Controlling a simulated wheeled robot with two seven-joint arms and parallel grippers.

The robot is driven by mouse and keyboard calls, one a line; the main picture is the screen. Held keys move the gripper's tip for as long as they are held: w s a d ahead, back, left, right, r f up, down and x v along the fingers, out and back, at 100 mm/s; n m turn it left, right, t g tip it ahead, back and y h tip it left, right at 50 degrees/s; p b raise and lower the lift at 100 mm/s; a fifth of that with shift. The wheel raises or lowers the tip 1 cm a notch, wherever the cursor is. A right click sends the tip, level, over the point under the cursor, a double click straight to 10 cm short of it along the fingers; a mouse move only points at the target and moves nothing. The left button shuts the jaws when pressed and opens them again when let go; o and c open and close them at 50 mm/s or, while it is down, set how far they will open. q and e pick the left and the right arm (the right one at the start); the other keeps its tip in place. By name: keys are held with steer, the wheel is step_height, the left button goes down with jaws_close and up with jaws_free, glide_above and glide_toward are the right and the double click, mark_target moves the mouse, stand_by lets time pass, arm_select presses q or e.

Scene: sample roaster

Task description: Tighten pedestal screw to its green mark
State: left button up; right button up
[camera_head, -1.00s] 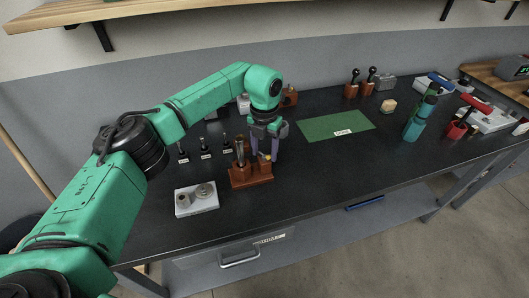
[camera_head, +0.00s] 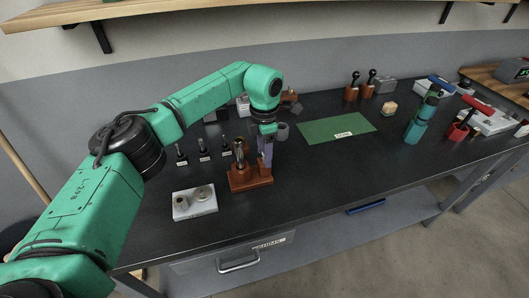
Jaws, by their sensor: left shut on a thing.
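I cannot make out the green mark. My right gripper is not in view.
A light plate with round metal parts (camera_head: 196,203) lies in front left of the stand. Several small dark-handled tools (camera_head: 203,151) stand behind it. A green mat (camera_head: 338,128) lies right, with a teal upright object (camera_head: 415,125) beyond. The bench's front right is clear.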

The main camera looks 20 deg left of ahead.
arm_select(q)
steer(key=shift+w+r+m, duration=0.15)
steer(key=shift+r+m, duration=0.05)
steer(key=shift+m, duration=0.1)
steer(key=o, duration=1.1)
steer(key=shift+o, duration=1.4)
step_height(320, 180, up, 14)
steer(key=b, duration=0.1)
steer(key=shift+r, duration=0.25)
